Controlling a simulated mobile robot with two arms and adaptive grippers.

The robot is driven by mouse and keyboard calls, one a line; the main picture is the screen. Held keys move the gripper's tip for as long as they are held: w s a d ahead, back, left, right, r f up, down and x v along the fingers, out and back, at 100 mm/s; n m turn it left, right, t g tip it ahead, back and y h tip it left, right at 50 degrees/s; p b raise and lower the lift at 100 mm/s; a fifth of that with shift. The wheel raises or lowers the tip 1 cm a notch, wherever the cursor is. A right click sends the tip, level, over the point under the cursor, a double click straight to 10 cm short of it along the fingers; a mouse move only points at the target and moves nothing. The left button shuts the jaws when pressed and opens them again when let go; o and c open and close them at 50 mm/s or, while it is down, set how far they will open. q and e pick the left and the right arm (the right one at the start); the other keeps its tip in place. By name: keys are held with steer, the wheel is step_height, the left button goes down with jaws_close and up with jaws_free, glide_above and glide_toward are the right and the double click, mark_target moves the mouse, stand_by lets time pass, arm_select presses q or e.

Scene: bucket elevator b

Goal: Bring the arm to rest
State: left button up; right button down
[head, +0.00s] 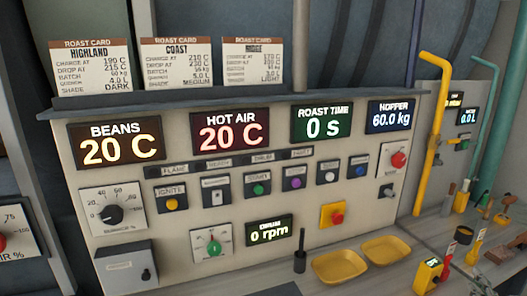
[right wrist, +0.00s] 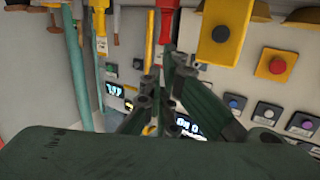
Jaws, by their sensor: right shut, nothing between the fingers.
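My right gripper (right wrist: 165,82) shows in the right wrist view, with its dark finger links drawn together in the middle of the picture. It is shut and empty. It appears in front of the control panel, which looks upside down in that view; I cannot tell how far off the panel is. No gripper or arm of mine can be made out in the head view. My left gripper is in neither view.
The control panel (head: 190,200) fills the head view, with knobs, buttons and a yellow box with a red button (head: 333,215). Two yellow trays (head: 338,266) (head: 386,250) lie on the counter below. A yellow pipe (head: 430,150) and several small tools stand at the right.

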steer(key=s+d+f+n+g+h, duration=0.2)
steer(key=s+d+f+g, duration=0.1)
steer(key=s+d+f, duration=0.45)
steer(key=s+d+f+n+g+h, duration=0.1)
steer(key=s+d+f+g, duration=0.3)
steer(key=s+f, duration=0.55)
steer(key=s+d+f+n+g+h, duration=0.15)
steer(key=s+d+f, duration=0.25)
steer(key=s, duration=0.5)
steer(key=s+d+f+n+g+h, duration=0.1)
steer(key=s+d+f+n+g, duration=0.2)
steer(key=s, duration=0.7)
steer(key=s+d+f+g+h, duration=0.1)
steer(key=s+d+f+g, duration=0.3)
steer(key=s, duration=0.5)
steer(key=s+a+f+m+y, duration=0.1)
steer(key=s+a+f+y, duration=0.15)
steer(key=a+f, duration=0.8)
steer(key=s+a+f+m+y, duration=0.1)
steer(key=s+a+f, duration=0.2)
steer(key=a+f, duration=0.7)
steer(key=s+a+f+y+b, duration=0.1)
steer(key=a+f, duration=0.3)
steer(key=a, duration=1.5)
steer(key=s+a+f+m+y+b, duration=0.1)
steer(key=a+f+y, duration=0.3)
steer(key=a, duration=1.5)
steer(key=shift+b, duration=0.45)
